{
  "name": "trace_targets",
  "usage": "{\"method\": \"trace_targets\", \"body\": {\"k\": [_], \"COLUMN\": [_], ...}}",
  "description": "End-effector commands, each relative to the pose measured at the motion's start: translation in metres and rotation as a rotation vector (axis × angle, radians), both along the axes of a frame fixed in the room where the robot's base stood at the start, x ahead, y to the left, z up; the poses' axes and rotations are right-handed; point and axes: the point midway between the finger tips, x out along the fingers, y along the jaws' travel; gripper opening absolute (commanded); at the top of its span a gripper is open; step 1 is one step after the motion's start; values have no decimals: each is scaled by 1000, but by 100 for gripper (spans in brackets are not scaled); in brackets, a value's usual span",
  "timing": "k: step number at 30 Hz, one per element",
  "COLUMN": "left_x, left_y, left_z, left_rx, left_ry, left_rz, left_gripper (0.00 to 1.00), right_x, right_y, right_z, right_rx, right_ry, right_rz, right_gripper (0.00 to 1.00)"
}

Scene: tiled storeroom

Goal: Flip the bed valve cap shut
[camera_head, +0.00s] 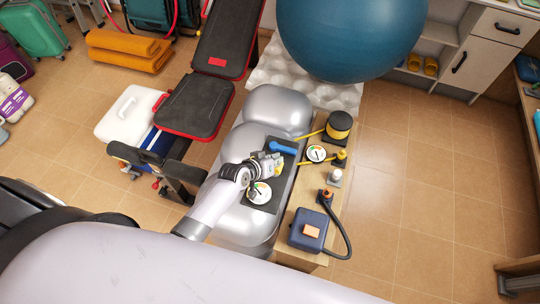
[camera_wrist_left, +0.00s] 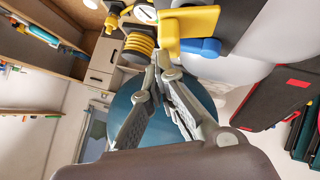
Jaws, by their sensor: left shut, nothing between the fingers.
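The grey inflated bed (camera_head: 240,222) carries a dark panel (camera_head: 268,204) with a round white gauge and a blue part (camera_head: 283,148). In the left wrist view, a yellow flap (camera_wrist_left: 191,24), apparently the valve cap, stands beside the blue part (camera_wrist_left: 203,47). My left gripper (camera_head: 272,163) is over the panel, between the gauge and the blue part. Its fingertips (camera_wrist_left: 166,64) are together, empty, close to the yellow flap; I cannot tell whether they touch it. The gripper mostly hides the flap in the head view. My right gripper is not in view.
A wooden bench (camera_head: 292,252) right of the bed holds a dark blue pump box (camera_head: 308,229) with a hose, another gauge (camera_head: 317,153) and a black-yellow round piece (camera_head: 339,124). A large blue ball (camera_head: 350,35) is behind. Tiled floor at right is clear.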

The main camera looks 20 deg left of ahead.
Motion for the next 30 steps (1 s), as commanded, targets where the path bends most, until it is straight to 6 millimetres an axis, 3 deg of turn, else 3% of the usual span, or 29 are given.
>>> {"method": "trace_targets", "body": {"k": [12, 30], "left_x": [0, 0], "left_y": [-16, -18], "left_z": [-11, -12], "left_rx": [0, 0], "left_ry": [0, 0], "left_rz": [0, 0], "left_gripper": [0, 0], "right_x": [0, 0], "right_y": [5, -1], "right_z": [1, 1], "right_rx": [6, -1], "right_ry": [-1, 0], "right_rz": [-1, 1], "right_gripper": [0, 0]}}
